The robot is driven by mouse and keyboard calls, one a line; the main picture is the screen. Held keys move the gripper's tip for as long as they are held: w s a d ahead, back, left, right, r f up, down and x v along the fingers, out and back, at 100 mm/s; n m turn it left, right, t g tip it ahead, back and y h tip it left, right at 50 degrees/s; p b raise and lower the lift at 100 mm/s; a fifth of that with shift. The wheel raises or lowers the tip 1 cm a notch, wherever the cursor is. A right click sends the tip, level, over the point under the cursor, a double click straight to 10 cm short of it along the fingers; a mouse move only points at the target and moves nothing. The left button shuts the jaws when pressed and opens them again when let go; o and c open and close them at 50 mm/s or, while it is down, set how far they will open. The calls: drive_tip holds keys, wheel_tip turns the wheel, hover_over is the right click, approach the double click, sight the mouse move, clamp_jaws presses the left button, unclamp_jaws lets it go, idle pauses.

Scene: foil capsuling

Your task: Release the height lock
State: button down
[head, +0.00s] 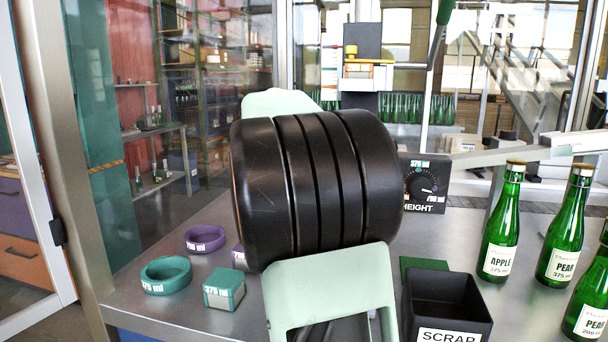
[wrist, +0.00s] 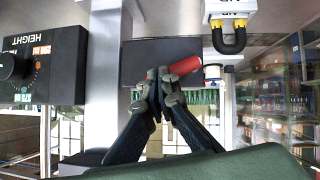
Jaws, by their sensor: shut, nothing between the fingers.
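In the wrist view my gripper (wrist: 160,82) has its dark fingers together, with nothing seen between the tips. A red handle (wrist: 131,72) lies just past the fingertips, partly covered by them; I cannot tell whether they touch it. The HEIGHT panel (wrist: 42,66), with a black knob (wrist: 10,66), is at the left of the wrist view. In the head view the HEIGHT panel (head: 428,207) and its knob (head: 421,184) show right of my large black arm link. My gripper is hidden in the head view.
Green bottles (head: 500,232) stand at the right of the steel table. A black SCRAP bin (head: 445,290) sits at the front. Teal and purple rings, the teal one (head: 166,275) nearer, lie left with a teal block (head: 224,289). A yellow-and-black fitting (wrist: 229,38) hangs near my gripper.

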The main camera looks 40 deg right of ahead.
drive_tip(key=shift+s+d+f+m+t+y+b, duration=0.1)
drive_tip(key=shift+f+m+t+y+b, duration=0.2)
drive_tip(key=shift+m+y+b, duration=0.1)
drive_tip(key=shift+w+a+f+b, duration=0.35)
drive_tip(key=shift+w+a+b, duration=0.1)
drive_tip(key=shift+w+a, duration=0.1)
drive_tip(key=shift+r, duration=0.1)
idle(0.4)
